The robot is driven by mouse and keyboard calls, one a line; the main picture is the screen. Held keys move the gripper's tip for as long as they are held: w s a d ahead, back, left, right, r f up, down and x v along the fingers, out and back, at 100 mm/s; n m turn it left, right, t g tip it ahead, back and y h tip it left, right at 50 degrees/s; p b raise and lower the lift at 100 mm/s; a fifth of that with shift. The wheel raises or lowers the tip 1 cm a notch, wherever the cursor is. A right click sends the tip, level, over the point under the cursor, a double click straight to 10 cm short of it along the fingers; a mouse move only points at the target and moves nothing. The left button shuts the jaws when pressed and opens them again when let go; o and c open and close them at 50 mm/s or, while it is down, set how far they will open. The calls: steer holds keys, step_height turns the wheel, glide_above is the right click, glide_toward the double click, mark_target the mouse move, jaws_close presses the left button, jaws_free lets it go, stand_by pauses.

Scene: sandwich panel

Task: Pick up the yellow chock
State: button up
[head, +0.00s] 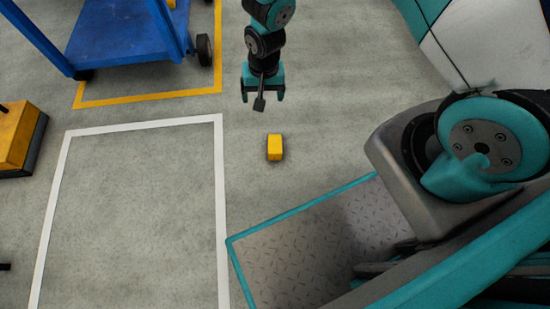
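The yellow chock (274,147) is a small block lying on the grey concrete floor, near the middle of the head view. It sits just right of the white floor line and clear of other objects. My gripper (262,98) hangs at the end of the arm, slightly above and left of the chock in the picture. Its two teal fingers are spread apart with nothing between them. A dark narrow part shows between the fingers and reaches downward. The gripper appears apart from the chock; its exact height above the floor is hard to tell.
A blue wheeled cart (130,35) stands at the upper left inside a yellow floor marking (150,98). A yellow and black object (16,137) is at the left edge. A white-outlined floor area (217,190) is empty. Floor around the chock is free.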

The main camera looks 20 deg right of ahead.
steer(key=m+b, duration=0.1)
steer(key=b, duration=0.4)
glide_above(273, 146)
step_height(273, 146, down, 16)
steer(key=r, duration=0.1)
steer(key=shift+h, duration=0.4)
step_height(273, 146, down, 12)
steer(key=b, duration=0.6)
steer(key=shift+d, duration=0.1)
steer(key=f+b, duration=0.1)
steer(key=f, duration=0.1)
steer(key=f+b, duration=0.3)
steer(key=b, duration=0.1)
steer(key=shift+d+f, duration=0.35)
steer(key=shift+f, duration=0.05)
steer(key=shift+r, duration=0.1)
steer(key=shift+c, duration=0.2)
